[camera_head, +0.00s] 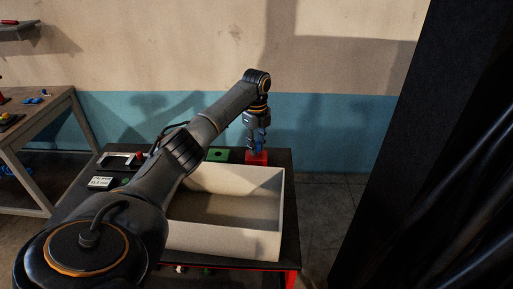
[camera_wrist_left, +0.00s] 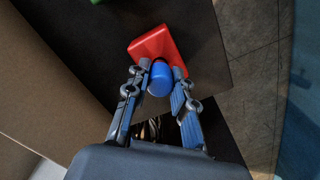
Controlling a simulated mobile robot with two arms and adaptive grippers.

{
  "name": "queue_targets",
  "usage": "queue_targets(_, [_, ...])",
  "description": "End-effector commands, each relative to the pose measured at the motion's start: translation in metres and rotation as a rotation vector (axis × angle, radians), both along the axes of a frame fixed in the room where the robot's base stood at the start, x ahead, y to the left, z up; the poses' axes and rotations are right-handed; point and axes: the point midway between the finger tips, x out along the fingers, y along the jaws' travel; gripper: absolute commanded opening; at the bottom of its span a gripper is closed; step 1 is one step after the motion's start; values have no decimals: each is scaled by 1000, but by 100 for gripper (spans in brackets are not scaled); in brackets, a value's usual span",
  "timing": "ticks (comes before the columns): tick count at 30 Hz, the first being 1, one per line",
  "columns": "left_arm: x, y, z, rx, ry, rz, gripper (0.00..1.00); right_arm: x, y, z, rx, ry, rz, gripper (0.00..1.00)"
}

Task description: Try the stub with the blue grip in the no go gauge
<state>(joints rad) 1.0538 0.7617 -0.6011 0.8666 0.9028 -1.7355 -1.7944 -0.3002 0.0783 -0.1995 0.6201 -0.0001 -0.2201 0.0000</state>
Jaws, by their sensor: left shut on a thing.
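My left gripper (camera_head: 257,148) points down at the table's far right corner. In the left wrist view its two fingers (camera_wrist_left: 160,85) are shut on the blue grip (camera_wrist_left: 161,80) of the stub. The red block (camera_head: 262,159), which looks like the no go gauge, sits on the dark table directly below. It also shows in the left wrist view (camera_wrist_left: 152,45), just beyond the blue grip. The grip hides the stub's lower end and part of the red block, so I cannot tell whether the stub is in the gauge. My right gripper is out of view.
A large open cream box (camera_head: 225,240) stands in front of the red block. A green block (camera_head: 217,154) is to its left. A pale frame and a small red item (camera_head: 139,155) lie further left, partly behind my arm. A wooden bench (camera_head: 45,110) stands at the left.

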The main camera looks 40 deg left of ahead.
Motion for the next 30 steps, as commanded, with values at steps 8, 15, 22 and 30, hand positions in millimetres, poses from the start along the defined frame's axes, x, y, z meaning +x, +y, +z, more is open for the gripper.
queue_targets(8, [1, 0, 16, 1, -3, 0, 0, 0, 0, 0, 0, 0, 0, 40])
queue_targets(15, [0, 1, 27, 1, -2, 1, 0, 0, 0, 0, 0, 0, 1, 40])
queue_targets(22, [1, 1, 39, 2, -3, 1, 0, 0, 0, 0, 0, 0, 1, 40])
queue_targets(30, [0, 1, 45, 1, -2, 1, 0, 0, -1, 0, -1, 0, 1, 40])
